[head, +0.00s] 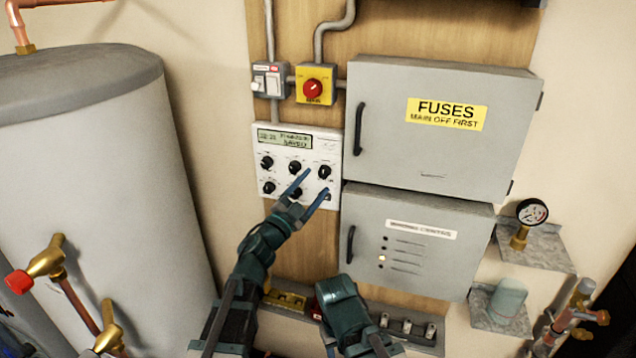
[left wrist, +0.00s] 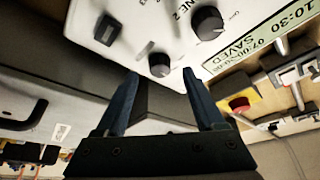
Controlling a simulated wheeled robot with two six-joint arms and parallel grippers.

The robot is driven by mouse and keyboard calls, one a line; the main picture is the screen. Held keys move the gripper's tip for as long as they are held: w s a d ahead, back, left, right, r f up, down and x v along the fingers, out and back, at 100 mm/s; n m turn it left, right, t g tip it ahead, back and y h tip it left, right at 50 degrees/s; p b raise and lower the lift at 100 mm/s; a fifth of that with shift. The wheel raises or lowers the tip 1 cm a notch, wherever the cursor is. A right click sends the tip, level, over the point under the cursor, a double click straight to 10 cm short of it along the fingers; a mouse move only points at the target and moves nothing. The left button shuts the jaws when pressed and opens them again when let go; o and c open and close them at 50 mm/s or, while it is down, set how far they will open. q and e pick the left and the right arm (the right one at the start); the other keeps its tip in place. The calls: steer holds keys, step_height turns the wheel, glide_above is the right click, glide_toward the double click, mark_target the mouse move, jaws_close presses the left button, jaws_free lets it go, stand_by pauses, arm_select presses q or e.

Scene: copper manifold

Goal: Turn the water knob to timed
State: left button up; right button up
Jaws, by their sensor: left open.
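A white control panel (head: 262,150) with a small display and several black knobs hangs on the wooden board. Its knob labels are too small to read in the head view, so I cannot tell which is the water knob. My left gripper (head: 316,180) is open in front of the panel's lower right, its blue fingers reaching toward the lower knobs. In the left wrist view, a small black knob (left wrist: 159,64) shows between the fingertips, and I cannot tell whether they touch it. A larger knob (left wrist: 207,22) is up to the right. Part of my right arm shows low, its fingers unseen.
A grey fuse box (head: 440,150) and a wiring centre box (head: 420,265) stand out right of the panel. A red knob on a yellow box (head: 314,100) is above it. A grey tank (head: 90,200) fills the left. A gauge (head: 531,212) is at right.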

arm_select(q)
steer(key=b+v, duration=0.2)
steer(key=v, duration=0.9)
steer(key=shift+w, duration=0.1)
steer(key=w+a+f+n+t+y, duration=0.1)
steer(key=w+a+f+n+y, duration=0.35)
steer(key=n+y, duration=0.4)
step_height(320, 180, down, 10)
steer(key=s+a+n+g+y, duration=0.2)
steer(key=n+g+y, duration=0.2)
steer(key=g+y, duration=0.1)
steer(key=s+d+f+g, duration=0.3)
steer(key=s+f+g, duration=0.3)
steer(key=s, duration=0.5)
steer(key=s+d+f+g, duration=0.4)
steer(key=s+f+g, duration=0.3)
steer(key=s, duration=0.4)
steer(key=shift+s+d+g, duration=0.2)
steer(key=shift+s+g, duration=0.2)
